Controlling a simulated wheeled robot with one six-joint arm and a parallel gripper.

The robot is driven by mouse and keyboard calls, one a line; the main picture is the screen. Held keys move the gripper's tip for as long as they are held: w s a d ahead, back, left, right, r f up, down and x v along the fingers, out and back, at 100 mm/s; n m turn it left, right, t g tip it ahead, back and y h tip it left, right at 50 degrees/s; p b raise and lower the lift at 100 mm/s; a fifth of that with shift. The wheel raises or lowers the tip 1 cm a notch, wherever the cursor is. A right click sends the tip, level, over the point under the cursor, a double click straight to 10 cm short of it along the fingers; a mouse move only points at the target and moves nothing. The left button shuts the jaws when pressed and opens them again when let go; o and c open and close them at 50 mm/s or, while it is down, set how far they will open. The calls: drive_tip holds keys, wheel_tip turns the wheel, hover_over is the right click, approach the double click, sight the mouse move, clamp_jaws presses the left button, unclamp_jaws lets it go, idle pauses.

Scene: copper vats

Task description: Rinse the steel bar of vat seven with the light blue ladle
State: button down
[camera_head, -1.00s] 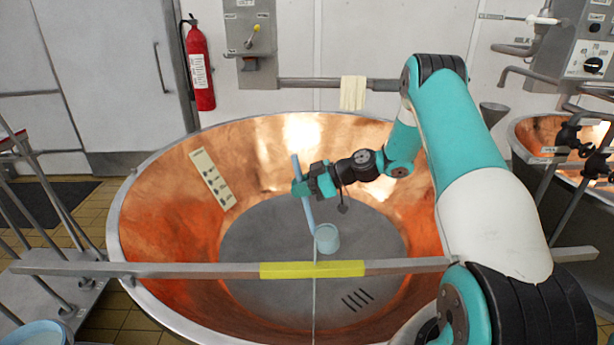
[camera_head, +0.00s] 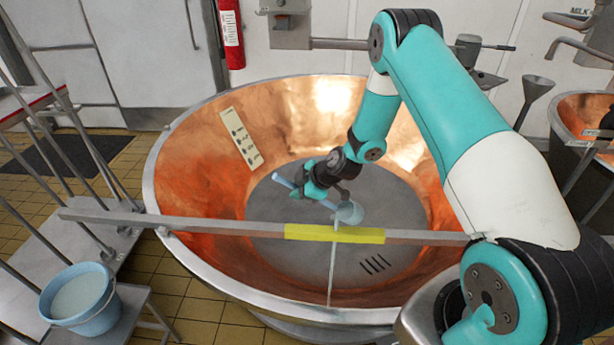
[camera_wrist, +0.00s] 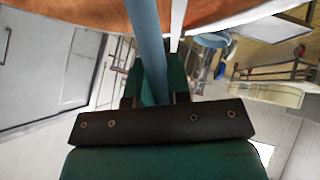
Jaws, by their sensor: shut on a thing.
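The light blue ladle (camera_head: 349,213) is held by its handle in my gripper (camera_head: 309,192), which is shut on it. The ladle slants, with its cup low on the right, inside the copper vat (camera_head: 195,165) and behind the steel bar. The handle (camera_wrist: 147,45) shows between the fingers in the wrist view (camera_wrist: 153,92). The steel bar (camera_head: 225,226) lies across the near side of the vat, with a yellow band (camera_head: 335,234) at its middle. The cup's contents cannot be made out clearly. No number for the vat is readable.
A light blue bucket (camera_head: 88,311) with pale liquid stands on a low step at the lower left. A ruler-like plate (camera_head: 241,138) is on the vat's inner wall. A second copper vat (camera_head: 580,115) is at the right.

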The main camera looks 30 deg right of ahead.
drive_tip(key=a+f+n+h+b, duration=0.1)
drive_tip(key=a+f+h+b, duration=0.1)
drive_tip(key=f+h+b, duration=0.1)
drive_tip(key=a+f+n+h+b, duration=0.1)
drive_tip(key=f+h+b, duration=0.2)
drive_tip(key=f, duration=0.3)
drive_tip(key=a+f+n+h+b, duration=0.1)
drive_tip(key=a+f+h+b, duration=0.1)
drive_tip(key=f, duration=0.3)
drive_tip(key=shift+w+a+f+g+h+b, duration=0.1)
drive_tip(key=shift+w+a+g+h+b, duration=0.2)
drive_tip(key=shift+h+b, duration=0.45)
drive_tip(key=shift+f+b, duration=0.1)
drive_tip(key=shift+b, duration=0.2)
drive_tip(key=shift+s, duration=0.1)
